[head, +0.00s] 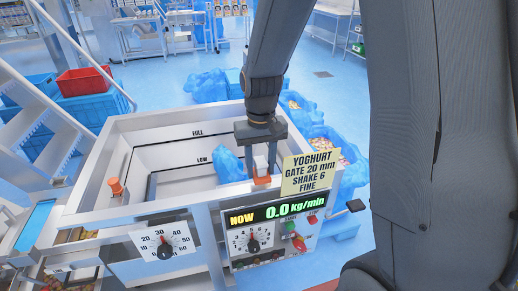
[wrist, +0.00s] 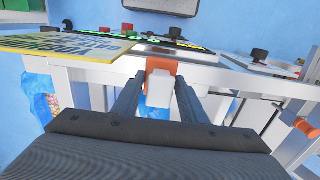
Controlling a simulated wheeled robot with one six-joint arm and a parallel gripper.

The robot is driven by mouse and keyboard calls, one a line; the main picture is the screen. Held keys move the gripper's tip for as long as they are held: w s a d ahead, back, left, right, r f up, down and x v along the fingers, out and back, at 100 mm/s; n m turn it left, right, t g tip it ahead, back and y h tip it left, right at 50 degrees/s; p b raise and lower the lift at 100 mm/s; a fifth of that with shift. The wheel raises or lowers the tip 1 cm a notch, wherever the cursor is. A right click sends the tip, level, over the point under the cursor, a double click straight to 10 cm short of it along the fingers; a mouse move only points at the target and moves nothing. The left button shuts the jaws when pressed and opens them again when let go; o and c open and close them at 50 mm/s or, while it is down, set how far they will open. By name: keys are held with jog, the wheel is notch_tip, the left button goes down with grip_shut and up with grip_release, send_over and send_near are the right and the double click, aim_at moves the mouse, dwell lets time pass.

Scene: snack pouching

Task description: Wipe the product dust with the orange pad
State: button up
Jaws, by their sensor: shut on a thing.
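My gripper (head: 260,160) reaches down over the front right rim of the steel hopper (head: 150,208). In the wrist view its two fingers (wrist: 159,90) are on either side of a white block. The orange pad (head: 262,181) shows just below the fingertips at the rim, and in the wrist view its orange part (wrist: 161,66) wraps the far end of the white block. The gripper is shut on this piece. I cannot tell whether the pad touches the rim. I cannot make out any product dust.
A yellow sign (head: 311,173) and a control panel (head: 270,234) with knobs stand close by my gripper. A blue bag (head: 229,166) is in the hopper. Another orange piece (head: 116,187) stands at the left rim. A dial (head: 164,246) is on the front.

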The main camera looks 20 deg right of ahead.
jog(key=shift+r+p, duration=1.75)
jog(key=shift+r, duration=0.65)
